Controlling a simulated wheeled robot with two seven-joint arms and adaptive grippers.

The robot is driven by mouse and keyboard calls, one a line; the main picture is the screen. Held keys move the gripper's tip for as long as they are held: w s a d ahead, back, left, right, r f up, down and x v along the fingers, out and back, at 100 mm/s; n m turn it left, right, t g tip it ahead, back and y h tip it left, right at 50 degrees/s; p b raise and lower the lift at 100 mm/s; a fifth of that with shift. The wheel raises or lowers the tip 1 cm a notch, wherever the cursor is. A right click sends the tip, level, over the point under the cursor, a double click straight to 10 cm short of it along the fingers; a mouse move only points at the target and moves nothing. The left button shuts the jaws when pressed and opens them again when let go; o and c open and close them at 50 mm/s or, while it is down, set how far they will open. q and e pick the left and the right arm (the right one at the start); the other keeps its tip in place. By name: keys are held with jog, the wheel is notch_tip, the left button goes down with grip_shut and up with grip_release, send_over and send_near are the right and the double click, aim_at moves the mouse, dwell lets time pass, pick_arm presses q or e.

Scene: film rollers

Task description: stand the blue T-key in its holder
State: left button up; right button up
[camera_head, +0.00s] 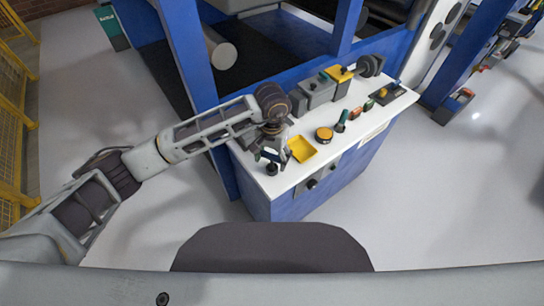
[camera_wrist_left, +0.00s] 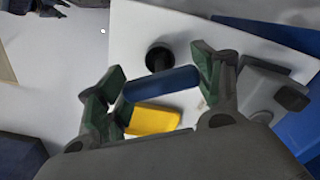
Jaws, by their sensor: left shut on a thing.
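The blue T-key (camera_wrist_left: 160,83) is in my left gripper (camera_wrist_left: 160,86), its blue bar spanning between the two green-padded fingertips in the left wrist view. In the head view my left gripper (camera_head: 271,151) is over the near left corner of the white bench top, with the blue key (camera_head: 268,156) partly hidden by the fingers. A round black holder (camera_head: 271,169) stands on the bench just below the key in the picture. In the left wrist view the holder (camera_wrist_left: 158,57) shows just beyond the blue bar. The key's shaft is hard to make out. My right gripper is not in view.
Blue machine posts (camera_head: 187,60) rise behind. The bench's near edge is close.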

pick_arm(q)
jog(key=o, duration=1.5)
jog(key=shift+o, duration=0.2)
jog(key=shift+o, duration=0.9)
jog(key=shift+r, duration=0.15)
jog(key=shift+r+p, duration=0.8)
jog(key=shift+r, duration=2.6)
